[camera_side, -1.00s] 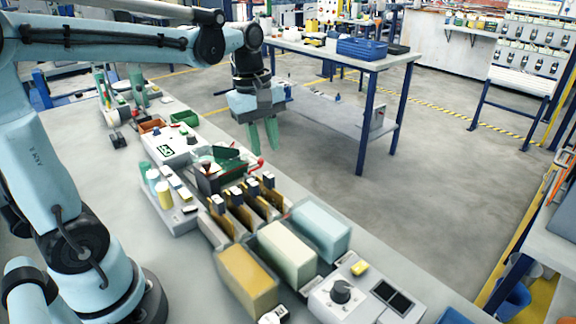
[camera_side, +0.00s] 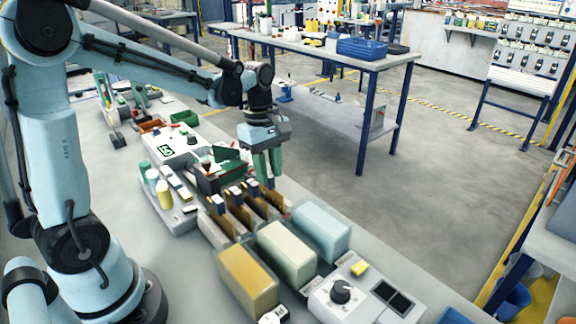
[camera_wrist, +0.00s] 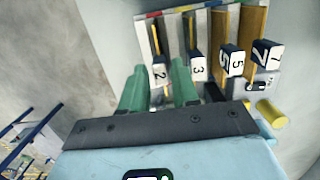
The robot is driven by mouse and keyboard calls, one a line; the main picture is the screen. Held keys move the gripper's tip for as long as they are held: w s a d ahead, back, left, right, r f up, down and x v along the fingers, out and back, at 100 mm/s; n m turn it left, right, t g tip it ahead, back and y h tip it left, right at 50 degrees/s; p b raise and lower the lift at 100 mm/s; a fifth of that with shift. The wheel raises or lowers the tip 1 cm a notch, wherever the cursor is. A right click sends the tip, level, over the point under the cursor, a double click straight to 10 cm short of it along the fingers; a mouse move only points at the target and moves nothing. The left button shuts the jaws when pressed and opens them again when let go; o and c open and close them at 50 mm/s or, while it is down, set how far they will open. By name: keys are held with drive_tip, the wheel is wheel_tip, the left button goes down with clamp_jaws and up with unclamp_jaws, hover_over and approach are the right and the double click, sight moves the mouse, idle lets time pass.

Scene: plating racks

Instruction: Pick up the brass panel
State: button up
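A rack (camera_wrist: 172,12) holds several upright panels with numbered black-and-white clips. A brown-gold panel (camera_wrist: 255,28) with clip 7 shows its face in the wrist view, and a similar panel (camera_wrist: 224,32) has clip 5. Clips 3 (camera_wrist: 198,66) and 2 (camera_wrist: 158,75) sit on panels seen mostly edge-on. I cannot tell for sure which panel is the brass one. The row of brown-gold panels (camera_side: 245,213) also shows in the side view. My gripper (camera_wrist: 158,66) is open, its green fingers to either side of clip 2. In the side view my gripper (camera_side: 268,178) hangs over the rack's far end.
Yellow (camera_side: 247,280), cream (camera_side: 287,252) and light blue (camera_side: 322,230) tanks stand in front of the rack. A control box (camera_side: 345,300) with a knob is nearby. A dark tray (camera_side: 215,178) and several bottles (camera_side: 163,190) stand behind and left.

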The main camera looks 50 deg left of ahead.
sight(270, 185)
drive_tip(key=shift+f, duration=2.45)
clamp_jaws()
